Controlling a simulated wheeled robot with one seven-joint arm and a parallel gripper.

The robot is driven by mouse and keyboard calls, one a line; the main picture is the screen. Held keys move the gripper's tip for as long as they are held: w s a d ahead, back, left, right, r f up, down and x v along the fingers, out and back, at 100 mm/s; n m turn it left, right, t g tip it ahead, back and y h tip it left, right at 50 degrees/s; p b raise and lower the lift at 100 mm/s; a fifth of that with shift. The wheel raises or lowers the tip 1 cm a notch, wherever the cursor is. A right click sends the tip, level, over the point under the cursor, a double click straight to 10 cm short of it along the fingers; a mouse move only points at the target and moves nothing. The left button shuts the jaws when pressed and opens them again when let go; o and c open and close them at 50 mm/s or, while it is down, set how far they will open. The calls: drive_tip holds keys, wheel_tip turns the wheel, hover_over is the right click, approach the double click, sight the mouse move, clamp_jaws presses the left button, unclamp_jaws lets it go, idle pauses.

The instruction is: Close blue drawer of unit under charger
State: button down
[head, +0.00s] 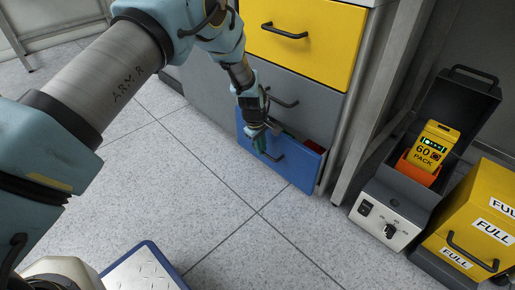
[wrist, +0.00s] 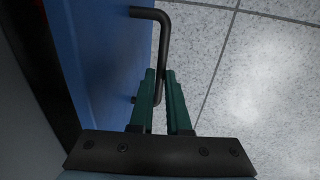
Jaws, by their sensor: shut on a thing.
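The blue drawer (head: 295,171) is the lowest in a drawer unit with a yellow drawer (head: 312,52) on top and a grey drawer (head: 305,88) between. The blue drawer stands partly open, and a strip of its inside shows behind its front. My gripper (head: 259,141) is at the drawer's front, low near the floor. In the wrist view its green fingers (wrist: 164,78) are shut on the dark drawer handle (wrist: 151,12). A charger (head: 397,207) holding a yellow pack (head: 432,148) stands right of the unit.
Something red (head: 314,146) lies inside the blue drawer. Yellow boxes marked FULL (head: 480,222) stand beside the charger at the right. A blue-edged metal plate (head: 146,270) is at the bottom. The tiled floor (head: 215,200) before the drawer is clear.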

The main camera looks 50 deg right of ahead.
drive_tip(key=shift+d, duration=0.2)
drive_tip(key=c, duration=0.9)
unclamp_jaws()
drive_tip(key=shift+w+a+r+p, duration=0.1)
drive_tip(key=shift+a+r+p, duration=0.45)
drive_tip(key=shift+r, duration=1.2)
drive_tip(key=shift+s+a+r+p, duration=0.1)
drive_tip(key=shift+r+p, duration=0.8)
drive_tip(key=shift+r, duration=0.9)
drive_tip(key=shift+w+a+r+p, duration=0.1)
drive_tip(key=shift+a+r+p, duration=0.45)
drive_tip(key=shift+r, duration=1.2)
drive_tip(key=shift+d, duration=0.15)
